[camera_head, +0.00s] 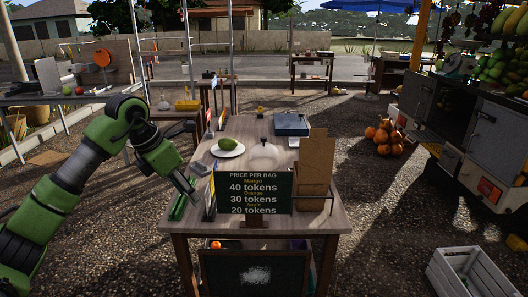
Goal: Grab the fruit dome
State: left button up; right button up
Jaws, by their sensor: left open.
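The fruit dome (264,156) is a clear, rounded cover on the wooden table, just behind the price sign. Its lower part is hidden by the sign. A green mango (229,143) lies on a white plate (238,152) to the left of the dome. My left gripper (193,198) is over the table's left edge, to the left of the price sign and apart from the dome. It is small and dark here; it is open and I see nothing held in it. My right gripper is out of view.
The price sign (253,191) stands at the table's front, beside a brown cardboard holder (314,172). A blue flat box (291,124) lies at the back. A white crate (470,272) is on the gravel right. A fruit truck (465,125) stands at right.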

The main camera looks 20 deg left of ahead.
aim_at(263, 156)
jog(key=i, duration=1.95)
